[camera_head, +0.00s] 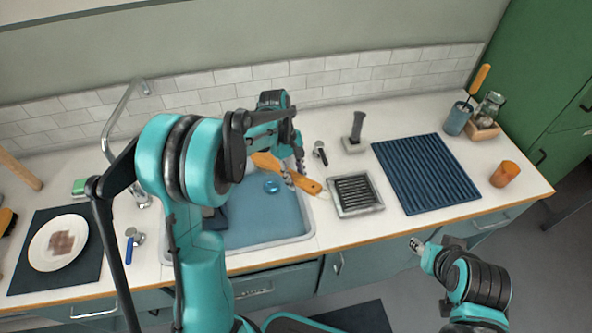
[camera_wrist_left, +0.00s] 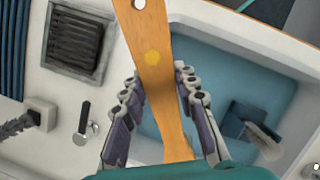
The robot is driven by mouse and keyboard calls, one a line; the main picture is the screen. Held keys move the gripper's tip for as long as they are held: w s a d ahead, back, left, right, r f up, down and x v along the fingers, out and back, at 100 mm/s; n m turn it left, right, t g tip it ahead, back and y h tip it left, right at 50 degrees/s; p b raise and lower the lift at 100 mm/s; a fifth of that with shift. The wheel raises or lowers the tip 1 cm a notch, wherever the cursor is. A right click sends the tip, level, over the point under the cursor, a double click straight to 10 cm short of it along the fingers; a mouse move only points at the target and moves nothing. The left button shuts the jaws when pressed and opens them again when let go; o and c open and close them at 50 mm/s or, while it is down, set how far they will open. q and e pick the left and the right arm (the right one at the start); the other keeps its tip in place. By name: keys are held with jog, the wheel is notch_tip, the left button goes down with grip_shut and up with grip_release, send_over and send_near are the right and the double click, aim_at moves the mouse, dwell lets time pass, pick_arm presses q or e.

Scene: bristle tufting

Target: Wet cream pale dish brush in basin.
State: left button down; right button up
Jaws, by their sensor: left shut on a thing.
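The blue basin interior (camera_wrist_left: 225,85) lies beyond the handle. My right gripper (camera_head: 418,244) hangs in front of the counter, away from the basin; its fingers are too small to read.
A grey slatted tray (camera_head: 356,194) and a ribbed blue mat (camera_head: 425,172) lie right of the basin. A faucet (camera_head: 113,120) stands behind left. A plate (camera_head: 58,242) with brown food residue is far left. A dark blue item (camera_wrist_left: 240,120) sits in the basin.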

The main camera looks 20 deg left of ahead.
pick_arm(q)
jog(key=shift+w+a+r+n+t+h, duration=0.15)
jog(key=shift+n+h, duration=0.1)
jog(key=shift+n, duration=0.35)
jog(key=shift+w+a+r+n+t+h, duration=0.15)
jog(key=shift+n+h, duration=0.1)
jog(key=shift+n, duration=0.35)
jog(key=shift+w+n, duration=0.15)
jog(key=shift+n, duration=0.15)
jog(key=shift+f, duration=0.2)
notch_tip(320, 180, down, 17)
jog(key=b, duration=1.2)
jog(key=shift+b, duration=0.4)
jog(key=shift+r+p, duration=5.6)
jog(key=shift+r, duration=2.3)
